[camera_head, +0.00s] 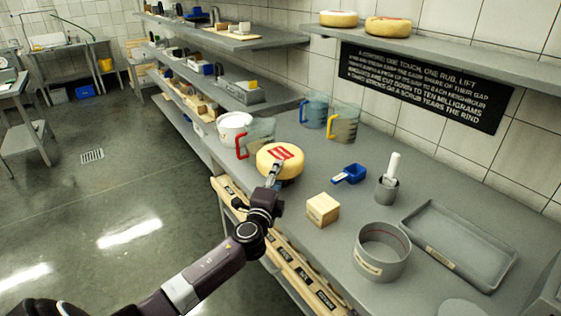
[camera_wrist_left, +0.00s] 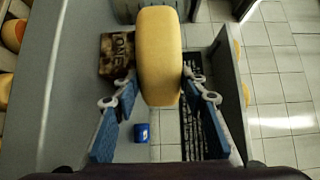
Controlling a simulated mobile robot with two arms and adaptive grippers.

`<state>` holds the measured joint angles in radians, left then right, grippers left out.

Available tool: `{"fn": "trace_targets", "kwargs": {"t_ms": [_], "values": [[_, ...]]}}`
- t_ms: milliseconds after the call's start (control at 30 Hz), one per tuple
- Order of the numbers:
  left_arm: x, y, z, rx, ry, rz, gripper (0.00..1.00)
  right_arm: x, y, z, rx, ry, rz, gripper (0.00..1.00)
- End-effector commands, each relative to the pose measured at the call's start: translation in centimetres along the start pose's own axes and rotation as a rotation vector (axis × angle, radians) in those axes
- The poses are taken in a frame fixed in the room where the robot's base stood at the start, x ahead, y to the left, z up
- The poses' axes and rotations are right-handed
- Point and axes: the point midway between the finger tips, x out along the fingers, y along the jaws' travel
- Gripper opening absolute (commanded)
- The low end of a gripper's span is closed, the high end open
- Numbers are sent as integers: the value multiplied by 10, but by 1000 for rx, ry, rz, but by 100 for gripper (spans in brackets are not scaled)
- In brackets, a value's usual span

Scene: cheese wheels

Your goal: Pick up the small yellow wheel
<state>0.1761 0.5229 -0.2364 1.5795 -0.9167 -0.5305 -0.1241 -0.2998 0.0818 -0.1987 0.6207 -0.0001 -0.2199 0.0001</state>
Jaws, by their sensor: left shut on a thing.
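The small yellow wheel (camera_head: 270,158) is a thick round cheese with a red mark on its top face, above the left part of the grey counter in the head view. My left gripper (camera_head: 273,175) is shut on its near edge. In the left wrist view the wheel (camera_wrist_left: 159,55) is seen edge-on, between the two blue-padded fingers of my left gripper (camera_wrist_left: 158,88). The underside of the wheel is hidden in the head view, and I cannot tell whether it touches anything below. My right gripper is not in view.
Jugs with red (camera_head: 240,145), blue (camera_head: 304,110) and yellow handles (camera_head: 333,124) stand behind the wheel. A blue scoop (camera_head: 350,174), pale block (camera_head: 322,210), mortar (camera_head: 387,191), grey ring (camera_head: 383,252) and tray (camera_head: 462,247) lie rightward. Two cheese wheels sit on the upper shelf (camera_head: 440,45).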

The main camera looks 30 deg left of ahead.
Motion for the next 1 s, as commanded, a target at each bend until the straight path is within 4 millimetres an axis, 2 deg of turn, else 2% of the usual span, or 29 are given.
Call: {"fn": "trace_targets", "kwargs": {"t_ms": [33,333,500,667,1000], "values": [[1,-5,0,1,0,-8,0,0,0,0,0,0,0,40],[1,-8,0,2,-1,-8,0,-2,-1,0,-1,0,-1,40],[1,-24,0,1,0,-12,0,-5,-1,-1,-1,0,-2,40],[1,-53,0,1,1,-17,0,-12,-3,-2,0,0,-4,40],[1,-138,0,1,2,-19,0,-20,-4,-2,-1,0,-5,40]]}}
